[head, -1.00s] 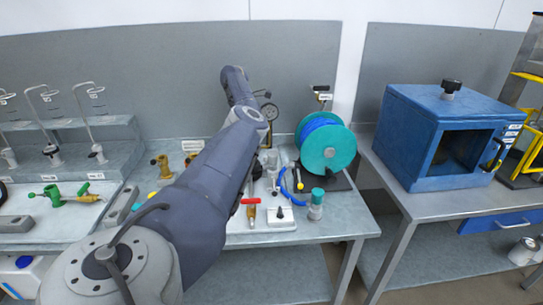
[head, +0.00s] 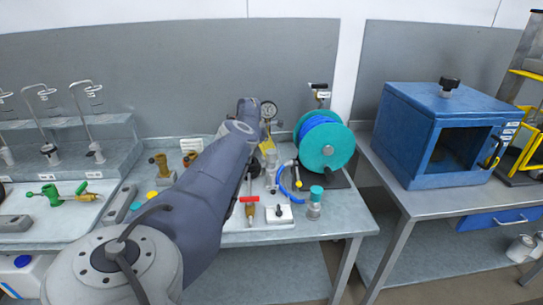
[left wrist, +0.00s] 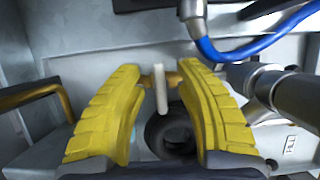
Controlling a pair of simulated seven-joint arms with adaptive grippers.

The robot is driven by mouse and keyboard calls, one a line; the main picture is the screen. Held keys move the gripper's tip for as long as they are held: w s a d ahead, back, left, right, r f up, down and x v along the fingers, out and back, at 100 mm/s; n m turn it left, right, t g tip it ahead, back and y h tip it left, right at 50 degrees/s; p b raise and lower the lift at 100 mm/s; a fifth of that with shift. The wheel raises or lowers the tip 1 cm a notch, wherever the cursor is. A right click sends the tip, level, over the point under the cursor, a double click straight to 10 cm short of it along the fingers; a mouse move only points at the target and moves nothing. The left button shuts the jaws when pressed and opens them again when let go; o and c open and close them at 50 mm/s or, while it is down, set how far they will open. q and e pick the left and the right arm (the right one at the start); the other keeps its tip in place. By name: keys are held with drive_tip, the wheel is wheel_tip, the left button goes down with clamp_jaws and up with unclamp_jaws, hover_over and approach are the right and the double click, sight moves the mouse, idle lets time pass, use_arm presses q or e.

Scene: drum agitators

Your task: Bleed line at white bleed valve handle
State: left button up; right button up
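The white bleed valve handle (left wrist: 160,88) stands as a short upright bar on a brass fitting in the left wrist view. My left gripper (left wrist: 158,72) has its yellow fingers spread, one on each side of the handle, with visible gaps. I cannot tell how far beyond the fingertips the handle lies. In the head view the left gripper (head: 267,144) is small, at the back of the middle bench below a round gauge (head: 269,109). I cannot make out the white handle in the head view. My right gripper is not in view.
A teal reel with blue hose (head: 327,147) stands right of the gripper. A red-handled valve (head: 250,208) and a teal-capped bottle (head: 315,200) are at the bench front. Blue hose (left wrist: 245,50) and grey metal fittings (left wrist: 265,90) crowd the right in the wrist view.

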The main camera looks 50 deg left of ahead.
use_arm(q)
drive_tip(key=shift+w+d+f, duration=0.1)
drive_tip(key=shift+f, duration=0.15)
idle(0.3)
clamp_jaws()
